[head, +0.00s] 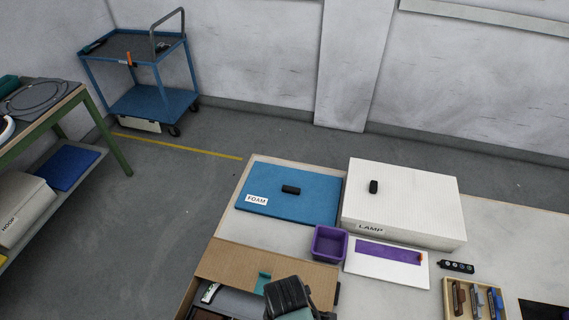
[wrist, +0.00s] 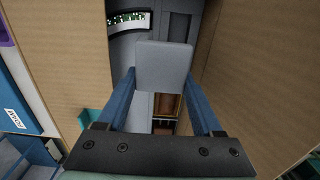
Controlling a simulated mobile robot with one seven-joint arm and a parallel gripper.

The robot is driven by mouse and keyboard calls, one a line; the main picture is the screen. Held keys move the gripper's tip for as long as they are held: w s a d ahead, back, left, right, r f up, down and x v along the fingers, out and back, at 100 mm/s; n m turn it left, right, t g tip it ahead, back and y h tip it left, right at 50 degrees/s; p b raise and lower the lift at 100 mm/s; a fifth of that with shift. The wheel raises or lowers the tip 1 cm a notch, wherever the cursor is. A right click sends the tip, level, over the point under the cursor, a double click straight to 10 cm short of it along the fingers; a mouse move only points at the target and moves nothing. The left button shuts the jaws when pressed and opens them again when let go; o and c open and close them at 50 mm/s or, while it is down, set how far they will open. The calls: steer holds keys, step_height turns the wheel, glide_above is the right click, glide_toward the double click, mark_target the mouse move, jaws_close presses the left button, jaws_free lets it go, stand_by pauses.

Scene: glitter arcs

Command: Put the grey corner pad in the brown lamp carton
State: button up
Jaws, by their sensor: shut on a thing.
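The grey corner pad (wrist: 164,66) is a pale grey, rounded square piece. In the wrist view it sits between the two blue fingers of my gripper (wrist: 162,80), which is shut on it. The brown carton (head: 268,265) stands open at the bottom of the head view, and its cardboard wall also shows in the wrist view (wrist: 62,60). My gripper is over the carton's opening, with the pad above the inside; its exact height is unclear. In the head view my dark gripper hides part of the carton, and the pad cannot be made out.
A curved strip with green dots (wrist: 128,20) lies inside the carton. A wooden tray (head: 449,300) stands at right.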

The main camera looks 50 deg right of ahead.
steer(key=shift+f, duration=2.25)
steer(key=shift+f, duration=0.15)
steer(key=o, duration=1.3)
